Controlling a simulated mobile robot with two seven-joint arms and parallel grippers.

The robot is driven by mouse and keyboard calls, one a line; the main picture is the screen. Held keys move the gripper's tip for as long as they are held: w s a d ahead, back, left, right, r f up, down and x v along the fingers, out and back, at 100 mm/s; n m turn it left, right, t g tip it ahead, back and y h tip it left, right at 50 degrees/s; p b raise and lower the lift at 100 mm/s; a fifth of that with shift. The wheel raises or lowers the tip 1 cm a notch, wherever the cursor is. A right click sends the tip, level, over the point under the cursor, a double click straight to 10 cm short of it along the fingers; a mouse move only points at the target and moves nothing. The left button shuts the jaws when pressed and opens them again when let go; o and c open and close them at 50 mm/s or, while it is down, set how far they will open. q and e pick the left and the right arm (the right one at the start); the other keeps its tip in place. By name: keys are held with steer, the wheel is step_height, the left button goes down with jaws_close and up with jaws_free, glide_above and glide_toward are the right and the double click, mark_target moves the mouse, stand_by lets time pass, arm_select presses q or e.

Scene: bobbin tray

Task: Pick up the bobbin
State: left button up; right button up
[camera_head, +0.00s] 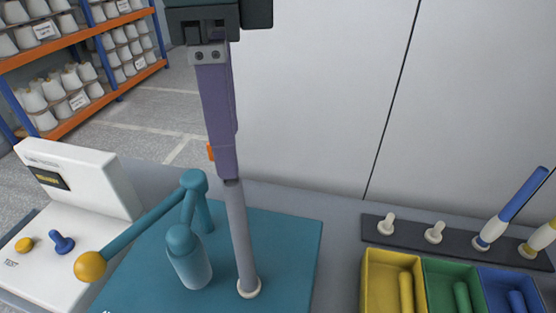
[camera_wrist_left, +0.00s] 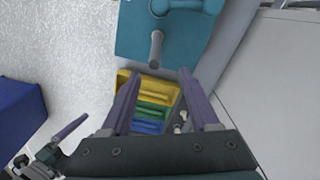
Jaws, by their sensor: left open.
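The bobbin (camera_head: 240,240) is a tall grey-mauve tube. It stands nearly upright on a cream foot on the teal plate (camera_head: 285,235). My left gripper (camera_head: 229,178) comes down from above, its purple fingers overlapping in the head view and their tips at the bobbin's top. In the left wrist view the gripper (camera_wrist_left: 158,78) is open, with fingers wide apart. The bobbin (camera_wrist_left: 156,48) shows there end-on, beyond the tips and between their lines. I see no contact. What looks like my right gripper (camera_wrist_left: 70,128) shows at the wrist view's lower left; its jaws are unclear.
A teal fixture (camera_head: 187,258) with an arm and yellow knob (camera_head: 90,266) stands left of the bobbin. A white tester (camera_head: 85,180) is further left. Yellow (camera_head: 370,285), green and blue bins and a dark peg rack (camera_head: 460,243) with coloured bobbins are at right.

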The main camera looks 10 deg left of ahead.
mark_target(236, 205)
arm_select(q)
step_height(236, 205, down, 4)
steer(key=shift+s+f+p, duration=0.1)
steer(key=shift+s+p, duration=0.05)
steer(key=shift+p, duration=0.2)
steer(key=shift+f, duration=0.35)
steer(key=f, duration=0.3)
steer(key=f+p, duration=0.1)
steer(key=shift+s+d+f, duration=0.1)
steer(key=shift+s+f, duration=0.2)
steer(key=shift+c, duration=0.3)
jaws_close()
